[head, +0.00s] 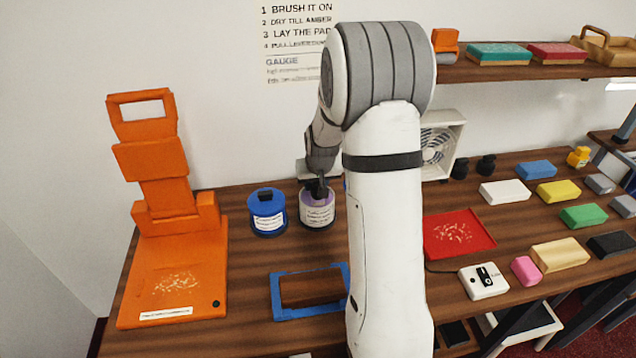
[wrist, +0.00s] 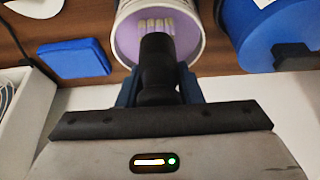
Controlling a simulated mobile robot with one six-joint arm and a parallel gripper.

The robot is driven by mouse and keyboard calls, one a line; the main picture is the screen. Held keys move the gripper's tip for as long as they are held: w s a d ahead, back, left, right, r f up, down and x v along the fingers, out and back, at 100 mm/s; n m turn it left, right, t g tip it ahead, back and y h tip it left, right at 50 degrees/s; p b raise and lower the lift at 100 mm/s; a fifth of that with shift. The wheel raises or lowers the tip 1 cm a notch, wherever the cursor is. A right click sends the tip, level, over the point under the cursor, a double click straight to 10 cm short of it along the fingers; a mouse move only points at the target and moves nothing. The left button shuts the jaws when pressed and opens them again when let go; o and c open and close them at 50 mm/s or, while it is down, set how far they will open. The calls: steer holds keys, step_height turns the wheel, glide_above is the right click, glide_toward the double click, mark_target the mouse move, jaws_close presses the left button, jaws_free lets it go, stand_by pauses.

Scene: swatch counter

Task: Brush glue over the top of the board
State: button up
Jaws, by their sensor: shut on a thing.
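My gripper (head: 318,178) is at the purple-and-white glue pot (head: 317,213), pointing down over its mouth. In the wrist view my gripper (wrist: 158,88) is shut on the black handle of a brush (wrist: 157,50). The pale bristles (wrist: 155,22) show inside the open pot (wrist: 205,45), against its purple inside. I cannot tell how much glue is on them. A brown board (head: 312,290) appears to lie in a blue frame (head: 278,295) in front of the pot, partly hidden by my arm.
A blue pot (head: 267,212) with a black-topped lid stands just left of the glue pot. An orange press (head: 165,250) stands at the left. A red tray (head: 458,235) and several coloured blocks lie to the right. A fan (head: 436,147) stands behind.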

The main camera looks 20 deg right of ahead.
steer(key=shift+r+p, duration=1.75)
steer(key=shift+r, duration=1.75)
steer(key=shift+f, duration=0.1)
